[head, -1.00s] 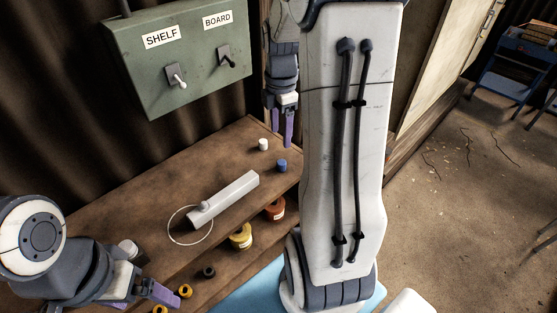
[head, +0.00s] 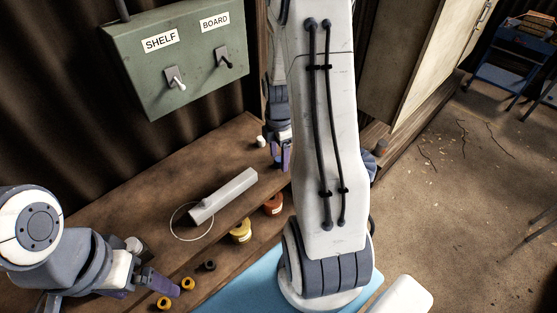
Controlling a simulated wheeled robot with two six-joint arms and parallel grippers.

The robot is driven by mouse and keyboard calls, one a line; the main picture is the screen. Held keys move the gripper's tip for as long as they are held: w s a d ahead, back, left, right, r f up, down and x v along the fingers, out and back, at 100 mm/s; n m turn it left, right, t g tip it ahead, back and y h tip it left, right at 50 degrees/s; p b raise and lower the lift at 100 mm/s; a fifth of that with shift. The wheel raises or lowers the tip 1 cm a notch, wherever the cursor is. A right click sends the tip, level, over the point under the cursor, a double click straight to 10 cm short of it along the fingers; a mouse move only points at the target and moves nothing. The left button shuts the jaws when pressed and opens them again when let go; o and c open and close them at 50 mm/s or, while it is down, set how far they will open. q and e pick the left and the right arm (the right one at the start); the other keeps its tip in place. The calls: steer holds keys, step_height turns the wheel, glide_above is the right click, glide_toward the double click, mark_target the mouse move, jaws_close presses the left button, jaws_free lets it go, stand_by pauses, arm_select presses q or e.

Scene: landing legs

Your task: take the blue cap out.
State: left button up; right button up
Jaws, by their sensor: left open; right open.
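I cannot make out the blue cap; its place at the right end of the brown bench is covered by my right gripper and arm. My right gripper (head: 280,158) is open, its purple fingers pointing down low over that place, close to a small white cap (head: 261,141). Whether the blue cap is between the fingers cannot be seen.
A white tube (head: 225,195) with a thin wire loop lies mid-bench (head: 150,195). Yellow (head: 240,231) and red-brown (head: 272,204) spools sit along the front, with smaller rings. A green switch box (head: 180,60) hangs behind. My upright arm blocks the middle right.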

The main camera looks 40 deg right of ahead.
jaws_close()
